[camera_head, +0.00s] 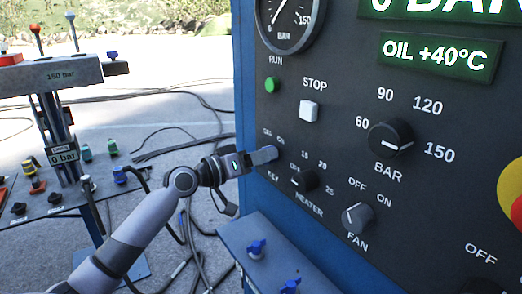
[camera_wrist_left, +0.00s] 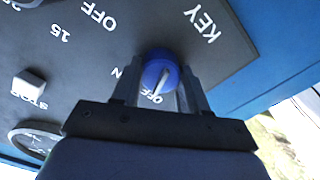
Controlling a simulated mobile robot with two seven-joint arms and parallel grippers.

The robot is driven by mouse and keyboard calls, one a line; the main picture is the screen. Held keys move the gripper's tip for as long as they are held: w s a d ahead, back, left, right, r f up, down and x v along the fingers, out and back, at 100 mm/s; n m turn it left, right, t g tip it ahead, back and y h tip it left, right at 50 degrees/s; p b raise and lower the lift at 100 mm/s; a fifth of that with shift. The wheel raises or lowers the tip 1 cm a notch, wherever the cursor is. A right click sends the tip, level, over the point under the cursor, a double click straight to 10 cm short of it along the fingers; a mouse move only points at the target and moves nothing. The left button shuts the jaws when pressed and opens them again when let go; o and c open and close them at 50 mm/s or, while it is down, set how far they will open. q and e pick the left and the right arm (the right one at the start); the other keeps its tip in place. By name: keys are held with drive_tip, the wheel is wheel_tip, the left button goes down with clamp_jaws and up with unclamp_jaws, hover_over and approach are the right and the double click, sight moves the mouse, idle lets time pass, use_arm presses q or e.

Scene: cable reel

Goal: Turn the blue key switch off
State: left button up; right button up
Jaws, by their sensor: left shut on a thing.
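The blue key switch (camera_wrist_left: 158,70) is a round blue knob on the dark control panel, between the KEY label and the partly hidden OFF and ON labels. Its white pointer line runs toward the OFF label in the left wrist view. My left gripper (camera_head: 267,155) is at the panel. In the left wrist view its two fingers (camera_wrist_left: 160,88) are on either side of the knob, shut on it. In the head view the gripper hides the knob. My right gripper is in neither view.
The panel (camera_head: 330,120) also bears a green RUN light (camera_head: 272,85), a white STOP button (camera_head: 310,111), a heater knob (camera_head: 303,180), a fan knob (camera_head: 357,217) and a BAR knob (camera_head: 390,139). A ledge with blue valves (camera_head: 257,248) juts out below. Cables lie on the ground at left.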

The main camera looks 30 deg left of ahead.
use_arm(q)
drive_tip(key=shift+r+n, duration=0.1)
drive_tip(key=shift+n, duration=0.5)
drive_tip(key=shift+n+p, duration=0.4)
drive_tip(key=shift+p, duration=0.1)
drive_tip(key=o, duration=1.1)
drive_tip(key=shift+c, duration=0.2)
drive_tip(key=b+v, duration=0.1)
drive_tip(key=v, duration=0.6)
drive_tip(key=shift+b, duration=0.35)
